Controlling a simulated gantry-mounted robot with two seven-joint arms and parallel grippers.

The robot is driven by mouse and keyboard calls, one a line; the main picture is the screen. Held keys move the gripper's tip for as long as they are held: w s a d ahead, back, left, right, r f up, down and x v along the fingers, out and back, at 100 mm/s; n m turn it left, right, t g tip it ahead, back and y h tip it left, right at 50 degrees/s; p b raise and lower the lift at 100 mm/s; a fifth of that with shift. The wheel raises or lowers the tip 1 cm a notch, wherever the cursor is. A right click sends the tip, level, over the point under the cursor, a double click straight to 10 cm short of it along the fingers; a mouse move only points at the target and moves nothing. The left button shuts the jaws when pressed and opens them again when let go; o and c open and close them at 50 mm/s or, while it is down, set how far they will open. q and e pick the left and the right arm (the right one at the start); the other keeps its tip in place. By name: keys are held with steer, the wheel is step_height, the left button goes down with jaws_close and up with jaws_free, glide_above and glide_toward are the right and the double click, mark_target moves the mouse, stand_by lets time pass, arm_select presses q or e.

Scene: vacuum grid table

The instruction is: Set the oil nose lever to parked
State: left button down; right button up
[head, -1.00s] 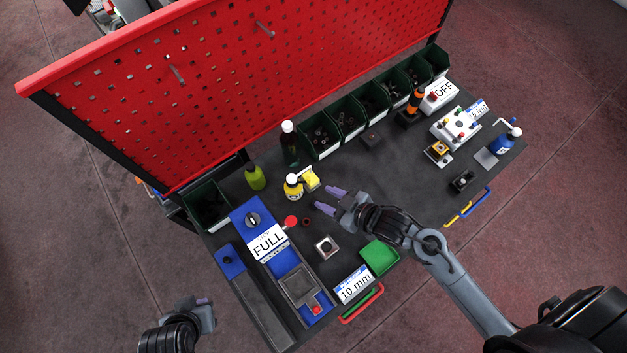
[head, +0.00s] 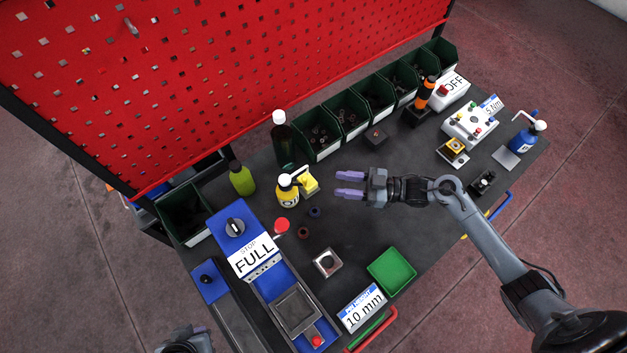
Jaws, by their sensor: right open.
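A yellow bottle (head: 287,194) with a white cap and a white spout pointing right stands at mid-table; its label is too small to read surely. A blue bottle (head: 523,141) with a white angled nozzle stands at the far right. I cannot tell for certain which part is the oil nose lever, nor its setting. My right gripper (head: 350,184) is open and empty, its purple fingers pointing left toward the yellow bottle, a short gap away. My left gripper (head: 190,343) is at the bottom edge, mostly cut off, off the table.
A yellow block (head: 309,183) sits right beside the bottle. A dark bottle (head: 283,143) and a green bottle (head: 242,178) stand behind. Green bins (head: 317,147) line the back. A blue fixture labelled FULL (head: 232,226) is at left, a green tray (head: 391,270) in front.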

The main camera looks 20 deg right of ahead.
steer(key=x, duration=0.9)
steer(key=shift+p, duration=0.35)
steer(key=shift+s+d, duration=0.1)
jaws_close()
